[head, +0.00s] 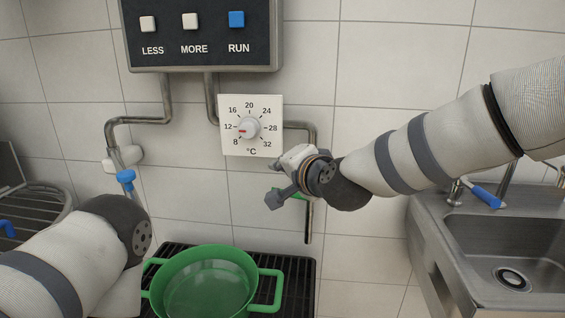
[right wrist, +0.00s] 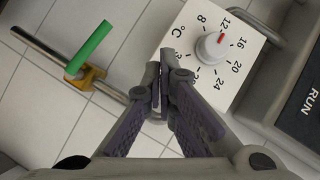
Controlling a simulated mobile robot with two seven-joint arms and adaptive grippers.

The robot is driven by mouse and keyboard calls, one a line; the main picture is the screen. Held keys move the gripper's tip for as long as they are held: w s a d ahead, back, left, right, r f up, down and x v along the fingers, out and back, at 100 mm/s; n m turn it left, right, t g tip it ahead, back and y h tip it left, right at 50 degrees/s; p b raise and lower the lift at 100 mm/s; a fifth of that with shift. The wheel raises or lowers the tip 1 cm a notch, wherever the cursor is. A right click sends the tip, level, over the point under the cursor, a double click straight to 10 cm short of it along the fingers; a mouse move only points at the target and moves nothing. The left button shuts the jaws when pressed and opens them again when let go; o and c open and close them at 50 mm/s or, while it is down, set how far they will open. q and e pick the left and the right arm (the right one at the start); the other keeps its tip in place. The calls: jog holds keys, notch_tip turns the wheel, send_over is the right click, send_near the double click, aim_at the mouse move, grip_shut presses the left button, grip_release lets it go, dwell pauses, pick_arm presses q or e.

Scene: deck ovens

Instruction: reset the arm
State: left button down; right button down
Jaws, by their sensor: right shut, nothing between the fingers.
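My right arm reaches in from the right in the head view. Its gripper (head: 273,192) is in front of the wall just below and right of the temperature dial (head: 250,127). In the right wrist view its fingers (right wrist: 157,76) are together and empty, apart from the dial plate. The white dial knob (right wrist: 211,47) has a red mark pointing near 12. My left arm shows at lower left in the head view; its gripper is not seen.
A control box (head: 205,52) with LESS, MORE and blue RUN buttons hangs above. A green-handled valve (right wrist: 90,48) sits on a pipe near my right gripper. A green pot (head: 210,253) stands on a black grate below. A steel sink (head: 440,235) is at right.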

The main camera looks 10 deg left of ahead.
jog(key=shift+s, duration=0.3)
